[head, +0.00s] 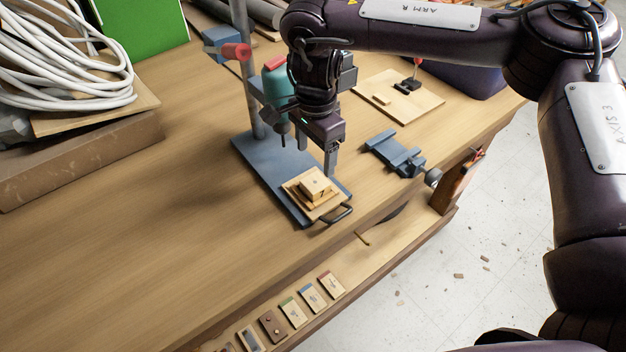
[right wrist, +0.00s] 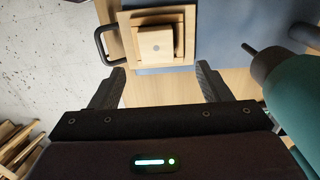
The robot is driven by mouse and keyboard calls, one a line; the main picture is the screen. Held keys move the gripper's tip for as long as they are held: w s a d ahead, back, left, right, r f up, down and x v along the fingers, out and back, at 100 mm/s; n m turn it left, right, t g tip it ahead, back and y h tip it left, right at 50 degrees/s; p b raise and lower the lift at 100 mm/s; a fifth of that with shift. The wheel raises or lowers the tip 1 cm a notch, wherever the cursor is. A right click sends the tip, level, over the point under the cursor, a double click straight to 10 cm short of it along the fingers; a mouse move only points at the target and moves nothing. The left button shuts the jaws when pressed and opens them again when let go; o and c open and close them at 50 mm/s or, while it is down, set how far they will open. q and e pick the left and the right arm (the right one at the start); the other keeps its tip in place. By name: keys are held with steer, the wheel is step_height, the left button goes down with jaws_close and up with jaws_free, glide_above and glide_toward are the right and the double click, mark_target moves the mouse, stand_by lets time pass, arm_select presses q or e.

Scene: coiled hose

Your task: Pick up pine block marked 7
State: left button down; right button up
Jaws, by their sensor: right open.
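The pine block marked 7 (head: 315,187) sits on a small square wooden board (head: 300,200) on the blue-grey base of a drill stand. A dark mark, seemingly the 7, shows on its side in the head view. In the right wrist view the block (right wrist: 157,43) lies beyond the fingertips, about centred between them. My right gripper (head: 318,160) is open and empty, above and behind the block in the head view; its fingers also show in the right wrist view (right wrist: 160,82). They appear apart from the block. My left gripper is not in view.
A black handle (head: 340,215) sticks out beside the board. The teal drill (head: 276,85) and its post (head: 246,70) stand close to my right gripper. A blue vise (head: 394,152) lies to the right.

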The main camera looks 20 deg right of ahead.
mark_target(315, 182)
steer(key=shift+s+f, duration=0.2)
steer(key=shift+f, duration=1)
step_height(315, 182, down, 4)
steer(key=shift+s+a+f+p, duration=0.1)
steer(key=shift+s+f+p, duration=0.05)
steer(key=shift+p, duration=1.05)
steer(key=shift+f, duration=0.45)
steer(key=c, duration=1.1)
steer(key=shift+r, duration=0.15)
